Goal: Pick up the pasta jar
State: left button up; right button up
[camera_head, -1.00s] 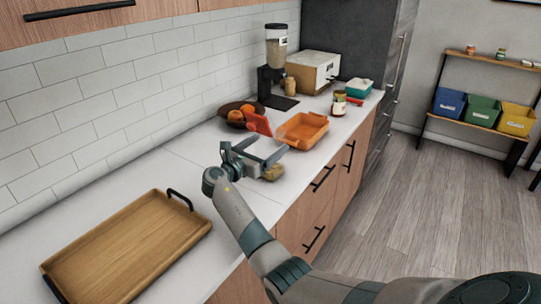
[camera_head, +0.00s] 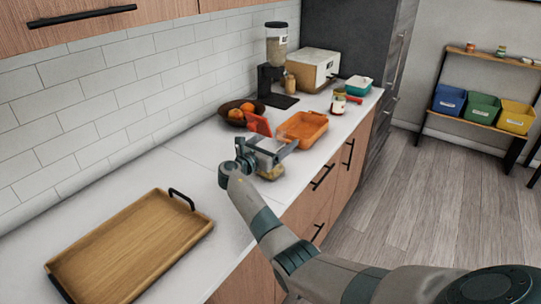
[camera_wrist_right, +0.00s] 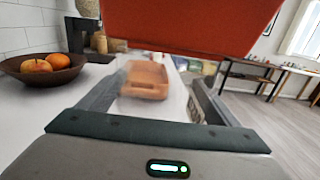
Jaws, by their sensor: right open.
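The pasta jar has a red-orange lid (camera_head: 258,125) and a clear body with tan contents low down (camera_head: 270,172). It stands on the white counter near its front edge. My right gripper (camera_head: 278,147) is open, level with the jar's body, with one finger on each side of it. In the right wrist view the lid (camera_wrist_right: 190,25) fills the top, close to the camera, and the jar's clear glass blurs the space between the fingers (camera_wrist_right: 158,88). Contact between fingers and glass cannot be made out. My left gripper is not in view.
An orange tray (camera_head: 303,130) sits just beyond the jar. Farther back are a dispenser (camera_head: 277,60), a box (camera_head: 312,72) and a small jar (camera_head: 338,102). A wooden tray (camera_head: 130,245) lies nearer, with clear counter between.

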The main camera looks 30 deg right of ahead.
aim_at(277, 130)
jog(key=c, duration=1.6)
jog(key=shift+r, duration=0.1)
notch_tip(277, 130, up, 4)
jog(key=shift+r+b, duration=0.1)
jog(key=shift+b, duration=0.55)
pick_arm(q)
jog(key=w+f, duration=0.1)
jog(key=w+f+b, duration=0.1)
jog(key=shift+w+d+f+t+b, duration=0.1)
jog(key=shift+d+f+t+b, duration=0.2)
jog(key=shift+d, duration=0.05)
pick_arm(e)
jog(key=s+d+r, duration=0.4)
jog(key=s+d, duration=0.1)
jog(key=s+d+r, duration=0.2)
jog(key=s+d, duration=0.1)
jog(key=shift+s+d+r, duration=0.1)
jog(key=shift+d+r, duration=0.05)
jog(key=shift+r, duration=0.2)
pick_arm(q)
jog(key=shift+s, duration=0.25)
